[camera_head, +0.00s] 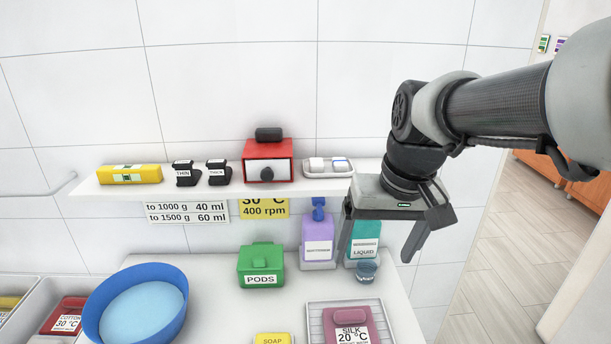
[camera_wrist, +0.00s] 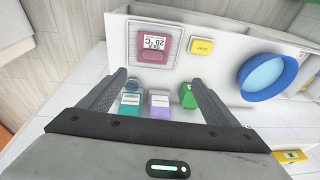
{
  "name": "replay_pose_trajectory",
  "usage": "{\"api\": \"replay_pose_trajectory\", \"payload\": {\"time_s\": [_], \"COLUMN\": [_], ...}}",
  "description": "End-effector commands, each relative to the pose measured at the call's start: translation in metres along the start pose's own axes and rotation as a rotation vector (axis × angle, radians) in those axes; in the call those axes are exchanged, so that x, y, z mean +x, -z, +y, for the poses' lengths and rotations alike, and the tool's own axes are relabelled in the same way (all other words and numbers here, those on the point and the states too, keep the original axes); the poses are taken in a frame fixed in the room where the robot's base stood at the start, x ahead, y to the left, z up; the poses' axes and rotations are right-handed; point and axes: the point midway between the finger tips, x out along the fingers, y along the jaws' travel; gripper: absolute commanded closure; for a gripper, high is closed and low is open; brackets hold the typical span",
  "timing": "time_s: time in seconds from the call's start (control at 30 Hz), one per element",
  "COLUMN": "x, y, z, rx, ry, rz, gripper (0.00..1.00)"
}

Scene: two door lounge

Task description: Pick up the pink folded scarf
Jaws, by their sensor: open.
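The pink folded scarf (camera_head: 345,318) lies in a shallow pale tray (camera_head: 312,322) at the front right of the white counter. It bears a white label reading SILK 20 °C. In the wrist view the scarf (camera_wrist: 154,53) shows upside down at the top, beyond my fingertips. My gripper (camera_head: 375,256) is open, with its fingers pointing down, above the back right of the counter. It is apart from the scarf, which is nearer the front. In the wrist view nothing sits between the fingers of my gripper (camera_wrist: 160,78).
Purple (camera_head: 317,242) and teal (camera_head: 364,245) bottles and a small blue-grey cup (camera_head: 366,271) stand around my fingers. A green pods box (camera_head: 261,265), yellow soap (camera_head: 272,339) and blue basin (camera_head: 137,305) are left. A shelf (camera_head: 225,187) with several items runs above.

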Motion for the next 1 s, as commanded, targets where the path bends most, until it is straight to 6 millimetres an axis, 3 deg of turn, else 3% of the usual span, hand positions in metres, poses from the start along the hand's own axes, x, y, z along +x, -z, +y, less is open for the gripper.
{"api": "replay_pose_trajectory", "payload": {"time_s": [0.03, 0.23, 0.47, 0.57, 1.0], "x": [0.033, 0.100, 0.131, 0.143, 0.231], "y": [0.011, 0.048, 0.061, 0.058, 0.037], "z": [0.003, 0.011, 0.015, 0.016, 0.023], "rx": [0.001, 0.000, -0.005, -0.005, -0.004], "ry": [-0.007, -0.050, -0.080, -0.080, -0.080], "rz": [-0.050, -0.173, -0.222, -0.225, -0.224], "gripper": [0.15, 0.15, 0.15, 0.15, 0.15]}}
